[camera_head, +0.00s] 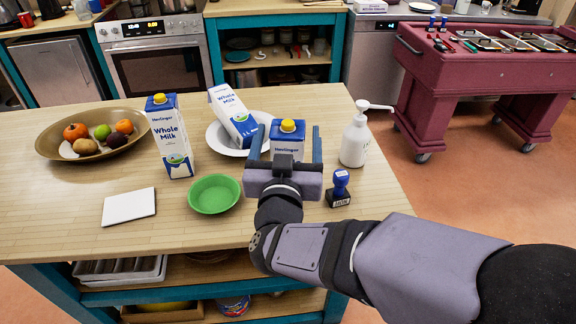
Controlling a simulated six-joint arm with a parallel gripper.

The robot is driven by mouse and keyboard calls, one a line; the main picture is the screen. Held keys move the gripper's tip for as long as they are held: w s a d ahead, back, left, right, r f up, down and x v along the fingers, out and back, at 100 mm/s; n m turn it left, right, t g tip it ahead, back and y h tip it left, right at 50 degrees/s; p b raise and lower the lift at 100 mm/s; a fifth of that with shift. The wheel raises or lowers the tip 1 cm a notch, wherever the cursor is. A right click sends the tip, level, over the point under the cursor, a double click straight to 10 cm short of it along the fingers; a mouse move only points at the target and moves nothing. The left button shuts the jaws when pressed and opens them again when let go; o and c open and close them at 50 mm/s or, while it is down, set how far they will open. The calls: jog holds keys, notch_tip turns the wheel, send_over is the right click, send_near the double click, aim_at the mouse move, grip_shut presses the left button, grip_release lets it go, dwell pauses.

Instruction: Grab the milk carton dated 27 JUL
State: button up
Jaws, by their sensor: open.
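Three blue-and-white Whole Milk cartons are on the wooden table in the head view. One carton (170,137) stands upright at the left, with a yellow cap. A second carton (233,115) leans tilted over a white plate (217,138). A third upright carton (288,139) with a yellow cap stands behind my gripper, its lower part hidden. My gripper (287,146) is open, with one blue finger on each side of this third carton as seen from here. I cannot tell whether the fingers touch it. No date is readable on any carton.
A fruit bowl (45,146), white card (129,206), green bowl (215,194), blue stamp (340,188) and white pump bottle (355,140) share the tabletop (100,232). The stamp is close to my gripper's right. A maroon cart (470,85) stands beyond the table.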

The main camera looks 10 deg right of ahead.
jog(key=shift+w+d+r+p, duration=0.15)
jog(key=shift+w+p, duration=0.3)
jog(key=shift+p, duration=0.45)
jog(key=shift+w+d+p, duration=0.1)
jog(key=shift+w+p, duration=0.6)
jog(key=shift+w+d, duration=0.2)
jog(key=shift+w, duration=1.1)
jog(key=shift+c, duration=0.5)
jog(key=c, duration=1.6)
